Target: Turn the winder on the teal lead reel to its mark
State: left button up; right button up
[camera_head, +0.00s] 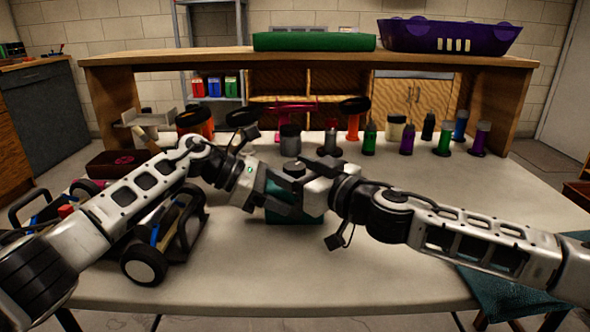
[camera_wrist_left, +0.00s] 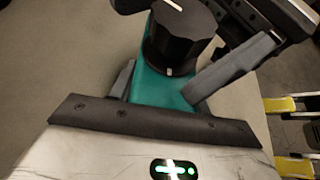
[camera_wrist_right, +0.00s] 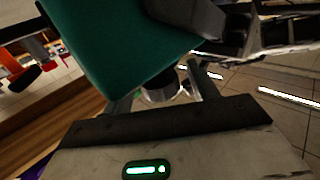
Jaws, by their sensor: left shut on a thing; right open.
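The teal lead reel (camera_head: 296,218) is a teal block between my two grippers, over the middle of the white table; it also shows in the left wrist view (camera_wrist_left: 150,85). Its black winder (camera_wrist_left: 182,42) is a round knob with a white line on top. A small pale mark shows at the knob's lower edge, apart from the line. My left gripper (camera_head: 268,197) is shut on the reel's body. My right gripper (camera_head: 296,188) is open close beside the reel. In the right wrist view the reel's teal side (camera_wrist_right: 115,45) is large, and a dark round part shows between the fingers.
Several bottles and jars line the back, below a wooden shelf (camera_head: 210,58) with a green box and a purple bin (camera_head: 450,36). A teal cloth (camera_head: 505,285) lies at the right front.

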jog(key=c, duration=1)
jog(key=shift+a, duration=0.1)
jog(key=shift+s+a+m+t+h, duration=0.15)
jog(key=shift+a+m+t+h, duration=0.05)
jog(key=shift+m+t+h, duration=0.85)
jog(key=shift+d+m+t+h, duration=0.1)
jog(key=shift+m+t+h, duration=0.6)
jog(key=shift+m+h, duration=1.15)
jog(key=shift+d+m+t+h, duration=0.1)
jog(key=shift+m+t+h, duration=0.75)
jog(key=shift+h, duration=1.75)
jog(key=shift+m, duration=0.25)
jog(key=o, duration=1)
jog(key=shift+d, duration=0.1)
